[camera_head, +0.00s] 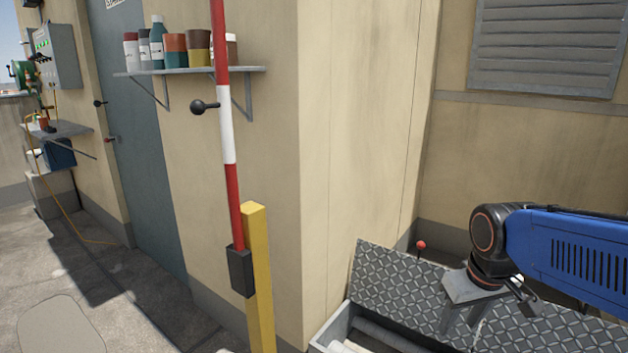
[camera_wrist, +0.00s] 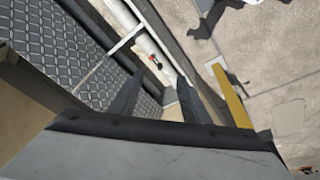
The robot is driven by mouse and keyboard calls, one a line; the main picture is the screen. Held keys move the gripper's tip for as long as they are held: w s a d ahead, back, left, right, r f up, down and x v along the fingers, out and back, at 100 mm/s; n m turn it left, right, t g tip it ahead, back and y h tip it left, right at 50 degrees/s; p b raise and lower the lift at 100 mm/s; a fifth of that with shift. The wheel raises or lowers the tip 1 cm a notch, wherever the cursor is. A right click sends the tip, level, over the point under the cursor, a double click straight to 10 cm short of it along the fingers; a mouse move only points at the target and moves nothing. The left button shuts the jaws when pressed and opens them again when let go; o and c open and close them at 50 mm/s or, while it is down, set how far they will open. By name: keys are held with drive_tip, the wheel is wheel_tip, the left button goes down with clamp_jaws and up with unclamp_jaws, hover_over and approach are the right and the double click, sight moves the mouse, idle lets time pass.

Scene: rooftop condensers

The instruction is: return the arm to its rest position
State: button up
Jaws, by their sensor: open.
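My blue arm reaches in from the right in the head view. My gripper (camera_head: 462,328) points down in front of the raised diamond-plate lid (camera_head: 392,283) of an open metal box (camera_head: 332,328). In the wrist view my gripper (camera_wrist: 157,84) has its two dark fingers spread apart, with nothing between them. The lid (camera_wrist: 65,45) lies to the left there, and pale tubes (camera_wrist: 148,42) lie inside the box beyond the fingers. The gap between fingers and box is hard to judge.
A yellow post (camera_head: 258,285) stands left of the box, beside a red-and-white barrier pole (camera_head: 226,135). A wall shelf (camera_head: 190,70) holds several bottles and cans. A red knob (camera_head: 421,245) shows at the lid's edge. Open floor (camera_head: 55,290) lies at the left.

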drive_tip(key=s+m+t, duration=0.1)
drive_tip(key=s+t, duration=0.1)
drive_tip(key=s, duration=0.7)
drive_tip(key=shift+s+a+f+m, duration=0.15)
drive_tip(key=shift+s+a+m, duration=0.05)
drive_tip(key=shift+s+m, duration=0.2)
drive_tip(key=shift+c, duration=0.4)
